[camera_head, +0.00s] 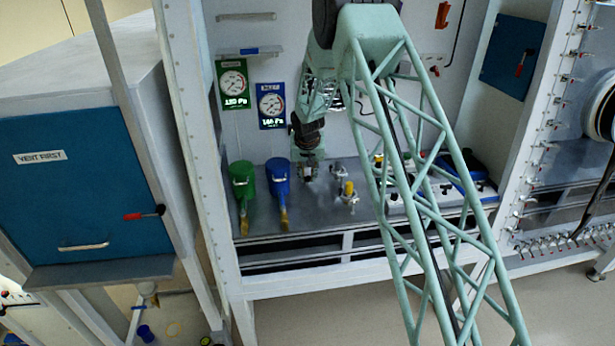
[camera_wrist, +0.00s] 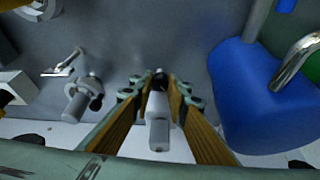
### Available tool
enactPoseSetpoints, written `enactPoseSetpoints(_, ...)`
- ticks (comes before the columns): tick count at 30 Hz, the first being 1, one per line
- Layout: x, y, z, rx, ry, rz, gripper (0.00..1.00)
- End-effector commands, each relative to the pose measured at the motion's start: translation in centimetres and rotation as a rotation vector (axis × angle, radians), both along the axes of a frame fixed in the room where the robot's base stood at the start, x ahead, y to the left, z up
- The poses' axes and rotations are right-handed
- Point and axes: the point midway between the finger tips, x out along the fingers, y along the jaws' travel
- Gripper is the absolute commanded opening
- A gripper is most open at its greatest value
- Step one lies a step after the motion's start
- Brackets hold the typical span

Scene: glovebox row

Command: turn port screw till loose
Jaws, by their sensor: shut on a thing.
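My gripper (camera_wrist: 160,84) points down at the grey worktop, and its two tan-faced fingers close in on a small fitting. A pale grey block-like body (camera_wrist: 159,125) lies between the fingers just beside the knob. In the head view my gripper (camera_head: 310,165) is low over the worktop, right of the blue canister; the screw is too small and covered to make out there. How far the screw is turned cannot be told.
A blue canister (camera_wrist: 255,95) stands close beside the fingers, with a green canister (camera_head: 242,182) past it. Another metal fitting (camera_wrist: 83,92) stands on the other side, yellow-topped in the head view (camera_head: 348,195). Two gauges (camera_head: 232,84) (camera_head: 271,105) hang on the back wall.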

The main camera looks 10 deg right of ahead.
Motion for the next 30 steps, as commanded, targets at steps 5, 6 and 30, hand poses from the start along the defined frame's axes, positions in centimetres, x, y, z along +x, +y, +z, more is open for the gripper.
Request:
enactPoseSetpoints(5, -0.03, -0.05, 0.08, 0.001, 0.001, 0.022, 0.05)
enactPoseSetpoints(6, -0.04, -0.06, 0.09, 0.000, 0.001, 0.028, 0.05)
enactPoseSetpoints(30, -0.05, -0.30, -0.05, 0.001, 0.001, 0.226, 0.05)
